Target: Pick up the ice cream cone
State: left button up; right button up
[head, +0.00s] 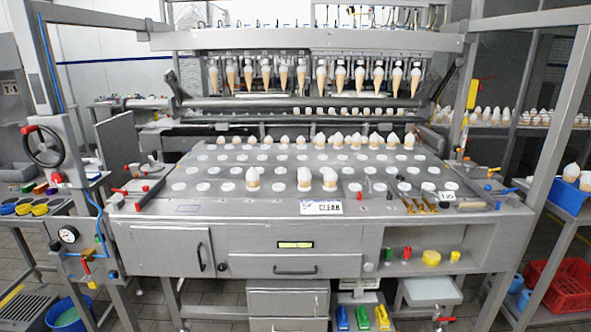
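The last two stand close together. A row of several cones (337,140) stands at the table's back edge. Several more cones (321,77) hang in a row under the overhead bar. Neither of my grippers shows in the head view.
A small sign (321,207) lies at the table's front edge, with brass fittings (420,206) to its right. Steel posts flank the table. A left side bench holds colored cups (40,209). A blue bin (568,190) and red crate (565,285) are at right.

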aim_at(304, 175)
jog(key=i+j+z, duration=0.1)
jog(key=i+j, duration=1.25)
jog(key=i, duration=0.15)
